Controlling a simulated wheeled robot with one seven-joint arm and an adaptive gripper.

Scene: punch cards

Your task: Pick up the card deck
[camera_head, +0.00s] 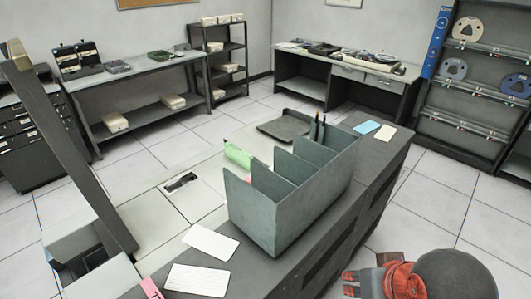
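I cannot tell which item is the card deck. Two white cards or thin stacks lie flat at the near left of the dark desk top, one (211,243) behind the other (197,280). A blue card (367,127) and a white card (386,132) lie at its far right end. A green card or stack (238,155) stands at the left of the grey divided rack, and a pink item (151,288) is cut by the bottom edge. My gripper (349,284), red and dark, is low at the bottom right, apart from all cards; its fingers are too small to read.
The grey divided rack (257,219) stands tall mid-desk. A dark tray (285,128) and dark upright items (317,131) are behind it. A slanted dark post (75,150) crosses the left. Benches, shelves and a reel cabinet (470,105) line the walls; tiled floor is open between.

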